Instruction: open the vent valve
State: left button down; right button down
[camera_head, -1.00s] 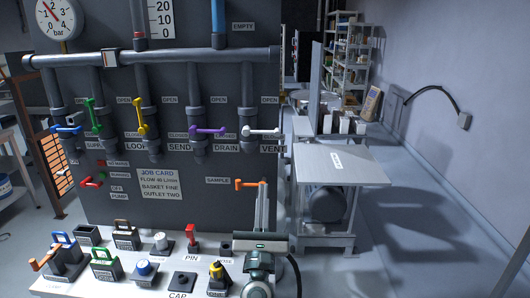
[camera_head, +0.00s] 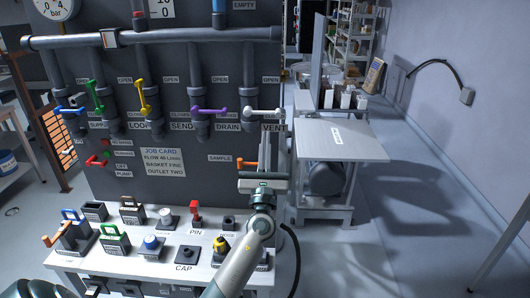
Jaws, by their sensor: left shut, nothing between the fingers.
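The vent valve's white handle (camera_head: 264,113) lies roughly level on its grey pipe, above the VENT label (camera_head: 273,127) and below an OPEN label (camera_head: 271,79). My left gripper (camera_head: 267,143) points up the panel from below, its fingers shut and empty. The fingertips are a little below the white handle and seem apart from it; the depth gap is hard to judge. The gripper body partly hides the orange sample handle (camera_head: 246,163). My right gripper is not in view.
To the left are the purple drain handle (camera_head: 208,111), level, and the yellow (camera_head: 144,98) and green (camera_head: 97,97) handles, upright. A small table (camera_head: 340,142) stands right.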

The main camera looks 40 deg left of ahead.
pick_arm(q)
jog(key=shift+w+a+r+p, duration=0.1)
jog(key=shift+w+r+p, duration=0.1)
jog(key=shift+r+p, duration=0.65)
jog(key=shift+w+a+r+p, duration=0.15)
jog(key=shift+r+p, duration=0.3)
jog(key=shift+r, duration=0.65)
